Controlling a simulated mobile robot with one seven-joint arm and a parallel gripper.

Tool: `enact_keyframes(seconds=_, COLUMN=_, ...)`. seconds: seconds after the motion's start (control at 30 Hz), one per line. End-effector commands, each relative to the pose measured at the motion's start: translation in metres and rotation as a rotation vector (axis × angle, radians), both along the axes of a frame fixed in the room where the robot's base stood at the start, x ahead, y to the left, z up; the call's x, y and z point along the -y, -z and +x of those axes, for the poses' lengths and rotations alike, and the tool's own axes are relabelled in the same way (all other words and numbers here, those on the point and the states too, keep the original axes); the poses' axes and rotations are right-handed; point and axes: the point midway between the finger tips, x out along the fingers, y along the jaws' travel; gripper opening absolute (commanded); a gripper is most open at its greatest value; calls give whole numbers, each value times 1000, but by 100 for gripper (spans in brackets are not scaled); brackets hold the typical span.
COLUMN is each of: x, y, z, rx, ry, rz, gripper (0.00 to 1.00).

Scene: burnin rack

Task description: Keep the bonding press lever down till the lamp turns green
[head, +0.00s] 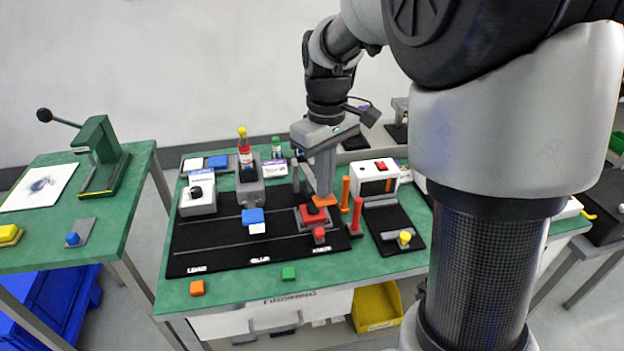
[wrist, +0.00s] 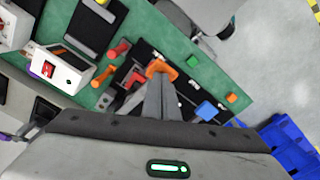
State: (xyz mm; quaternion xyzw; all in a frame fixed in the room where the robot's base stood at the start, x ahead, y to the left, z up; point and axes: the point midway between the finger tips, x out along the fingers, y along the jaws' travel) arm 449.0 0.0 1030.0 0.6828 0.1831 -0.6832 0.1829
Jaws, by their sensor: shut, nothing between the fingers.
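A small press-like unit with a grey base and red top (head: 313,217) stands at the right end of the black mat on the green bench. My gripper (head: 325,200) points down right over it, fingers shut with nothing between them. An orange piece sits at the fingertips, also in the wrist view (wrist: 162,68); I cannot tell whether it is a lever or part of the fingers, nor whether there is contact. The fingers hide part of the unit. I cannot make out a lamp or its colour. A green press (head: 98,155) with a black-knobbed lever stands on the left table.
Orange and red upright handles (head: 345,194) stand close right of my gripper. Beyond is a white box with a red switch (head: 380,178). A blue block (head: 252,215) lies mid-mat. Orange (head: 197,288) and green (head: 289,273) blocks lie along the front edge.

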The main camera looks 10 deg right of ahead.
Motion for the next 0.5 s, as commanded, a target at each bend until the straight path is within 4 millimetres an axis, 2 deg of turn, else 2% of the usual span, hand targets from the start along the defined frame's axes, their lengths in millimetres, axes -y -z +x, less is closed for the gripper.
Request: enact_keyframes(seconds=0.5, x=0, y=21, z=-8, rx=0, ry=0, rz=0, gripper=0)
